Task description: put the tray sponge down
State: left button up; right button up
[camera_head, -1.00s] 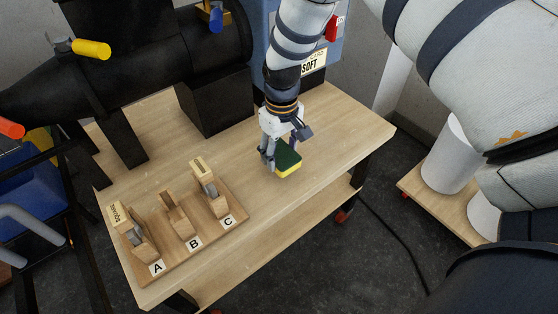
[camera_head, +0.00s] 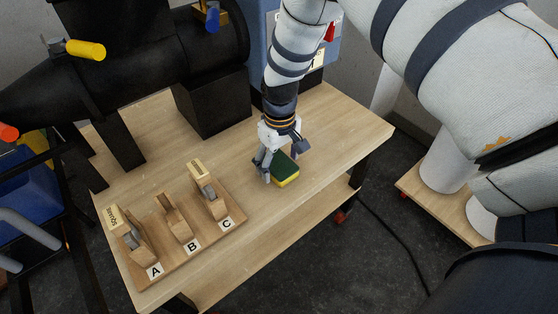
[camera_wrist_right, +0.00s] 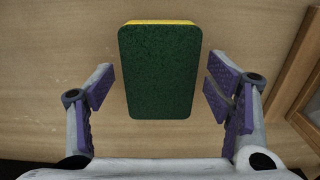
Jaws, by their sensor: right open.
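The sponge (camera_head: 285,168), green on top with a yellow layer below, lies on the wooden table (camera_head: 330,125), right of the lettered board. In the right wrist view the sponge (camera_wrist_right: 160,72) shows its green face between the fingers, with a gap on both sides. My right gripper (camera_head: 281,165) is open around the sponge, low over the table; its purple pads (camera_wrist_right: 160,95) do not touch it. No tray shows around the sponge. My left gripper is not in view.
A wooden board (camera_head: 240,221) with stands marked A, B and C is at the table's left front. A dark machine (camera_head: 150,65) stands at the back left. The table to the right of the sponge is clear.

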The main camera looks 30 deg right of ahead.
aim_at(279, 163)
notch_tip(279, 163, up, 12)
jog(key=p, duration=0.1)
jog(key=s+a+f+g, duration=0.1)
jog(key=s+a+f, duration=0.1)
jog(key=s+f, duration=0.8)
jog(key=s+a+f+g, duration=0.1)
jog(key=s+a+f, duration=0.1)
jog(key=s+f, duration=0.75)
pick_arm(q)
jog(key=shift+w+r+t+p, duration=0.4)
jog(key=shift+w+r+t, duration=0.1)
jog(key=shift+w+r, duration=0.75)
pick_arm(e)
jog(key=s+r, duration=0.1)
jog(key=s, duration=0.8)
jog(key=s+a+r+m, duration=0.1)
jog(key=s+r, duration=0.1)
jog(key=s, duration=0.7)
jog(key=shift+s+r, duration=0.25)
jog(key=shift+s, duration=0.05)
jog(key=shift+a, duration=0.1)
